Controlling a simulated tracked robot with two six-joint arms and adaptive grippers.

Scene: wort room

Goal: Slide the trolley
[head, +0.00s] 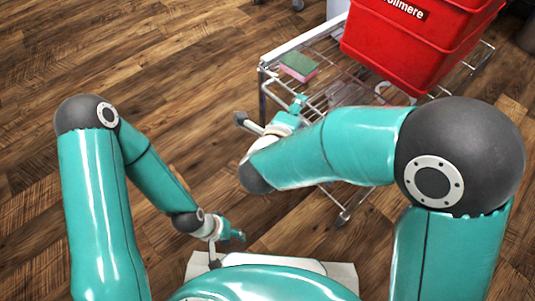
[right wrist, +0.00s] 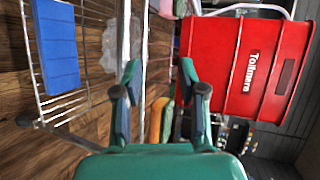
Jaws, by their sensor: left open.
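The trolley is a silver wire-shelf cart (head: 285,50) at the upper right of the head view. A red crate (head: 400,45) stands on it. My right gripper (head: 298,104) is at the trolley's near left edge. In the right wrist view its fingers (right wrist: 160,75) are apart, with a metal trolley rail (right wrist: 147,50) seen between them; I cannot tell whether they touch it. My left gripper (head: 236,236) is open and empty, low over the floor in front of my base, apart from the trolley. My right arm hides part of the trolley's near side.
A green-and-pink block (head: 299,66) lies on the trolley shelf. In the right wrist view a blue block (right wrist: 56,45) lies on a wire shelf, and the red crate (right wrist: 235,65) is at the right. The wooden floor (head: 180,60) left of the trolley is clear.

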